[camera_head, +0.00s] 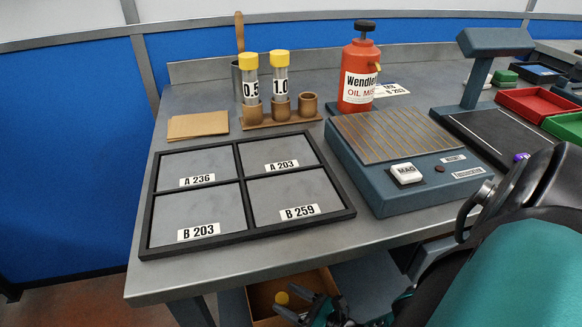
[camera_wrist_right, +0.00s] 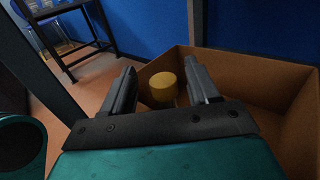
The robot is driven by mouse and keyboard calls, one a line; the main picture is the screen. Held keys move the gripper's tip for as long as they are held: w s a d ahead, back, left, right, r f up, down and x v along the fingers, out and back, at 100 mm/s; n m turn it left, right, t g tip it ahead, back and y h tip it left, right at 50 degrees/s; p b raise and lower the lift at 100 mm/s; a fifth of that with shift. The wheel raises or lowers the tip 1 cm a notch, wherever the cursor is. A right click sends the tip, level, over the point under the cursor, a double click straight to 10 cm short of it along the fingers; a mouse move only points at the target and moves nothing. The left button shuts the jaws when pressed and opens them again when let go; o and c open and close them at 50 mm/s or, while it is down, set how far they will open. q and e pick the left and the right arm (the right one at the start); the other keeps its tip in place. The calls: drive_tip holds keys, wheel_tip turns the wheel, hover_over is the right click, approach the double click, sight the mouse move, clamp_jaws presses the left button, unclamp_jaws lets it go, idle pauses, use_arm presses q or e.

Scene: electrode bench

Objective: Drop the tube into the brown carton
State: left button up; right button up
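The brown carton (camera_head: 262,296) is below the bench's front edge in the head view, partly hidden by the bench and my right arm. It also shows in the wrist view (camera_wrist_right: 262,78). A tube with a yellow cap (camera_wrist_right: 163,87) shows cap-first between the fingers of my right gripper (camera_wrist_right: 160,88), with clear gaps on both sides. Its cap also shows at the carton in the head view (camera_head: 282,298). My right gripper (camera_head: 305,305) is open over the carton. The tube's lower body is mostly hidden, and I cannot tell whether it touches the carton floor. My left gripper is out of view.
Two yellow-capped tubes marked 0.5 (camera_head: 249,80) and 1.0 (camera_head: 280,78) stand in a brown rack (camera_head: 284,121). A four-part tray (camera_head: 243,203), a red oil bottle (camera_head: 357,75) and a blue-grey device (camera_head: 400,190) stand on the bench (camera_head: 290,262).

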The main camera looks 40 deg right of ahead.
drive_tip(key=v, duration=0.7)
drive_tip(key=shift+s, duration=0.25)
drive_tip(key=shift+d, duration=0.1)
idle(0.4)
